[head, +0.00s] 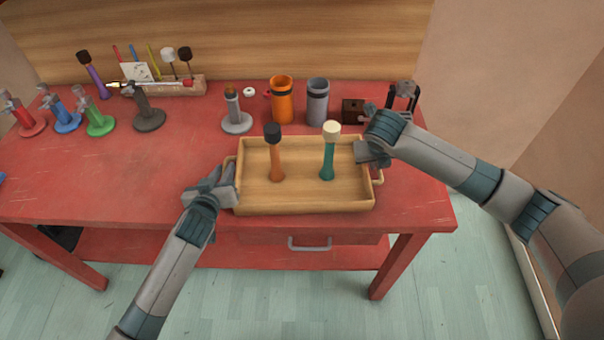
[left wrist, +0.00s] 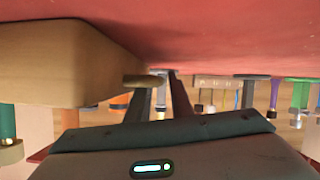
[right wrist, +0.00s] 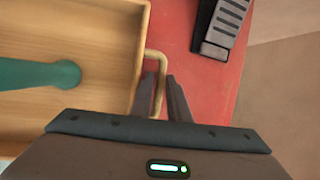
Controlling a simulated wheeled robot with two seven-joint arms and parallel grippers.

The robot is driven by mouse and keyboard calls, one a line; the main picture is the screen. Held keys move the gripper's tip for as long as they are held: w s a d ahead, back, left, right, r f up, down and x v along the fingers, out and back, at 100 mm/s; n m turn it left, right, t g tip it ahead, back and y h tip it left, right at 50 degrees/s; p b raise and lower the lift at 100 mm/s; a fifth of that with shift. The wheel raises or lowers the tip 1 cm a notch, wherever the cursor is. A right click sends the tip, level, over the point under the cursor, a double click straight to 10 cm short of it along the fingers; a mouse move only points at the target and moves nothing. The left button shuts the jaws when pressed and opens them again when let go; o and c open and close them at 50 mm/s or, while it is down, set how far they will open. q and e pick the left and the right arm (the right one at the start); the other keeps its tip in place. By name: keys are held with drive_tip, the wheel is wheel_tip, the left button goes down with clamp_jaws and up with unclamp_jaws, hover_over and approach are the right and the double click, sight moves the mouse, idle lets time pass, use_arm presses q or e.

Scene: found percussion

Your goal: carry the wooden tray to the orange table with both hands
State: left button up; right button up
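The wooden tray (head: 305,208) sits on the red table near its front edge, holding an orange mallet with a dark head (head: 276,155) and a teal mallet with a cream head (head: 328,155). My left gripper (head: 228,178) is at the tray's left end; in the left wrist view its fingers (left wrist: 165,90) are apart, with the tray handle (left wrist: 146,80) at the left finger. My right gripper (head: 365,158) is at the right end; in the right wrist view its open fingers (right wrist: 162,92) straddle the tray's handle (right wrist: 157,65). No orange table is in view.
Behind the tray stand an orange cup (head: 282,100), a grey cup (head: 317,102) and a grey stand (head: 236,118). A dark block (head: 353,111) is at the back right. Several coloured clamps stand at the left. The red table's (head: 120,185) left front is clear.

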use_arm(q)
drive_tip(key=shift+w, duration=0.2)
use_arm(e)
drive_tip(key=shift+f, duration=0.15)
use_arm(q)
clamp_jaws()
use_arm(e)
clamp_jaws()
use_arm(q)
drive_tip(key=shift+r, duration=0.1)
use_arm(e)
drive_tip(key=shift+w, duration=0.15)
